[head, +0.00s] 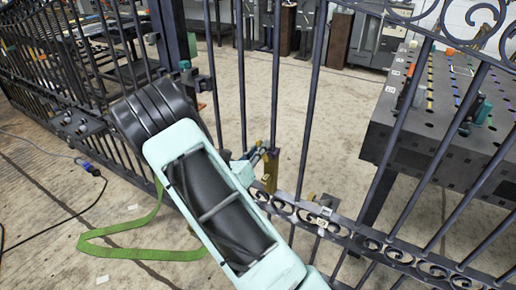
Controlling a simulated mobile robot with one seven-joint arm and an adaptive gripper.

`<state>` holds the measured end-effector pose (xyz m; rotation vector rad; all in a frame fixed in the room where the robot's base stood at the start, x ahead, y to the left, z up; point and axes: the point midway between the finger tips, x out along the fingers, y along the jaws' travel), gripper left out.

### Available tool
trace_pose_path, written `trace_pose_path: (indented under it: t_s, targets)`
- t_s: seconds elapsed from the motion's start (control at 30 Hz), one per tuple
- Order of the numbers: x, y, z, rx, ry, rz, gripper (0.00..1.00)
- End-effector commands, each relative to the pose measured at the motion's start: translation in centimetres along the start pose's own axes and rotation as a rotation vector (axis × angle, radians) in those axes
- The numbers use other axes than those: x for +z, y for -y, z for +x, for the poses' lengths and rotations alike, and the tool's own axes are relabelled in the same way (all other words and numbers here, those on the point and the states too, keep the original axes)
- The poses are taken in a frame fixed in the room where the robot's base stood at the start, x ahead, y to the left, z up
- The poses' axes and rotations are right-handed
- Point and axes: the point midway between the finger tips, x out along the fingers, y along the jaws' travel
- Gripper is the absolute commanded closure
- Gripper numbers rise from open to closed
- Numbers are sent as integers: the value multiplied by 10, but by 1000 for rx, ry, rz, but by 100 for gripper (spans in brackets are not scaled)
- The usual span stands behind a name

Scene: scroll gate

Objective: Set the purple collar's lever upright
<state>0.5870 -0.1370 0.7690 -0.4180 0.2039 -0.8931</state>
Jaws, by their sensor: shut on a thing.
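The purple collar (273,153) shows as a small purple patch on a dark upright bar of the gate, a little right of the picture's middle. A brass-yellow block (269,176) sits on the bar just below it. My gripper (262,155) is at the collar's left side, its fingers shut on a small part there that I take to be the collar's lever. The fingers cover most of that lever, so its tilt cannot be told. My pale green arm comes up from the bottom and hides the gate left of the collar.
The dark iron gate (376,240) with scrollwork spans the view. A grey perforated welding table (430,110) stands behind it at right. A green strap (125,252) and a black cable (85,210) lie on the floor at left. Floor behind the gate's middle is clear.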

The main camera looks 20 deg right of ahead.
Motion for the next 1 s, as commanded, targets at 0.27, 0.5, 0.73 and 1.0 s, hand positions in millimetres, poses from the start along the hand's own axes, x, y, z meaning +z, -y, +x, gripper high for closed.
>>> trace_pose_path:
  t_s: [0.27, 0.5, 0.73, 1.0]
  targets:
    - [-3, 11, 0, 0, -2, 233, 100]
    - [-5, 16, -1, 1, -2, 375, 100]
    - [-6, 20, -1, 1, -2, 444, 100]
    - [-6, 21, -1, 1, -3, 465, 100]
